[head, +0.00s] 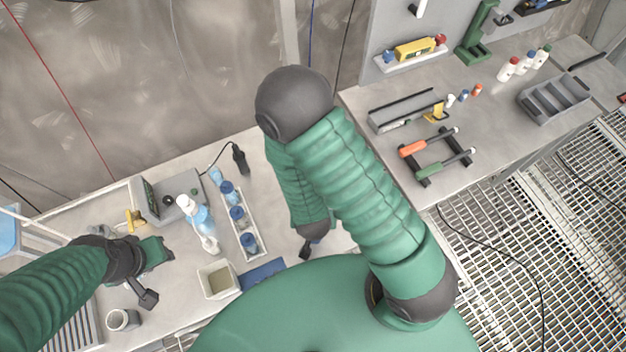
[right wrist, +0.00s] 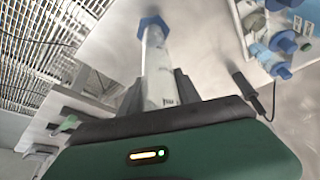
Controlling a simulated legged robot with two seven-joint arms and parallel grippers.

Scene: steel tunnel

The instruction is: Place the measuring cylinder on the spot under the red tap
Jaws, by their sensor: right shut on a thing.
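In the right wrist view the clear measuring cylinder (right wrist: 158,70) with a blue six-sided foot (right wrist: 153,24) lies between the two dark fingers of my right gripper (right wrist: 165,88), which is shut on it. In the head view my right gripper (head: 308,247) points down over the bench between the two work areas, largely hidden by my own arm; the cylinder is hidden there. My left gripper (head: 150,275) is over the left bench, near a grey cup; its finger gap is unclear. I cannot make out a red tap or a spot under it.
The left bench holds a rack of blue-capped bottles (head: 240,222), a wash bottle (head: 204,228), a grey instrument (head: 165,200), a square beaker (head: 217,281) and a grey cup (head: 122,320). The right bench (head: 390,185) holds screwdrivers on a rack (head: 436,158), a grey bin (head: 553,97) and small bottles (head: 524,65).

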